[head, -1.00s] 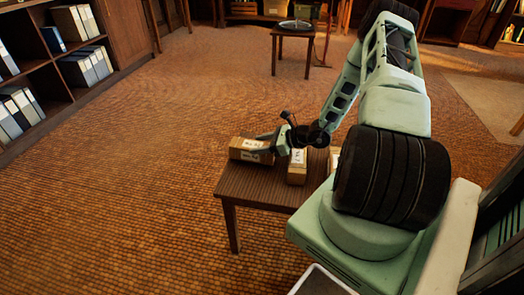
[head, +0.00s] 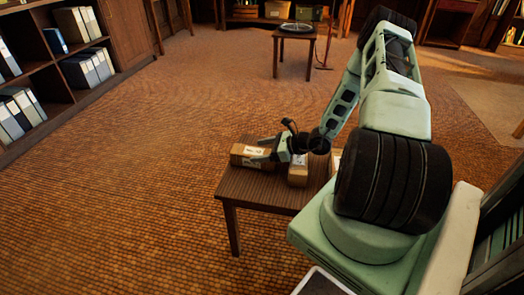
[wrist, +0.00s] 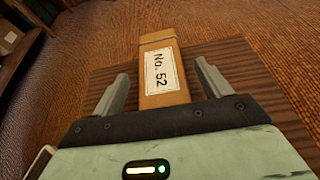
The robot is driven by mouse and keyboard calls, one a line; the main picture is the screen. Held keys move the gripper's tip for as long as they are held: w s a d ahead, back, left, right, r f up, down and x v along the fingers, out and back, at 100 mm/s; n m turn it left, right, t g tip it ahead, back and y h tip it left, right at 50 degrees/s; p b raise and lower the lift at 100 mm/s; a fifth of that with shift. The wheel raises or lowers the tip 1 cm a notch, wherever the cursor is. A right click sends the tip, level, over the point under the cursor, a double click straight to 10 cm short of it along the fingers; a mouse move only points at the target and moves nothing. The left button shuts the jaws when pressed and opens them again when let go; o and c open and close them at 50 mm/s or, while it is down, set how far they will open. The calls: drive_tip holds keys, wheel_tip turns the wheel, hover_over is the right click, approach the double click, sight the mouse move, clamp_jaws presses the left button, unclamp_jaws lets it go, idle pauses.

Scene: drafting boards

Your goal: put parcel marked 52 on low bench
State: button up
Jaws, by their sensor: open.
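The parcel marked "No. 52" (wrist: 160,74) is a brown cardboard box with a white label. It lies on a dark wooden table in the wrist view. In the head view the same parcel (head: 240,158) lies at the table's far left part. My gripper (wrist: 155,88) is open, with one finger on each side of the parcel and gaps showing between. In the head view my gripper (head: 262,150) is at the parcel, partly covering it. I cannot tell from the pictures which piece of furniture is the low bench.
The wooden table (head: 255,190) also bears a second parcel (head: 298,172) close by on the right and part of another (head: 335,161) behind my arm. A small table (head: 293,36) with a round dish stands at the back. Shelves with binders (head: 75,55) line the left. Open carpet lies between.

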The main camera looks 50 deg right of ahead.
drive_tip(key=p+v, duration=0.1)
drive_tip(key=v, duration=1.1)
drive_tip(key=shift+p, duration=0.4)
drive_tip(key=w+a+r+n+g+y, duration=0.1)
drive_tip(key=a+r+n+g, duration=0.35)
drive_tip(key=a, duration=0.35)
drive_tip(key=w+a+r+n+g+y, duration=0.2)
drive_tip(key=a+r+n+g, duration=0.1)
drive_tip(key=a+n, duration=0.4)
drive_tip(key=w+a+r+n+g+y, duration=0.1)
drive_tip(key=a+r+n+g, duration=0.25)
drive_tip(key=a, duration=0.55)
drive_tip(key=s+a+r+n+h, duration=0.5)
drive_tip(key=s+a+n, duration=0.4)
drive_tip(key=n, duration=0.2)
drive_tip(key=s+a+r+n+h, duration=0.4)
drive_tip(key=s+a+r+n, duration=0.2)
drive_tip(key=s+a+n, duration=0.3)
drive_tip(key=a+n, duration=0.1)
drive_tip(key=n, duration=0.2)
drive_tip(key=shift+a+r+g+h, duration=0.25)
drive_tip(key=shift+r+g+h, duration=0.15)
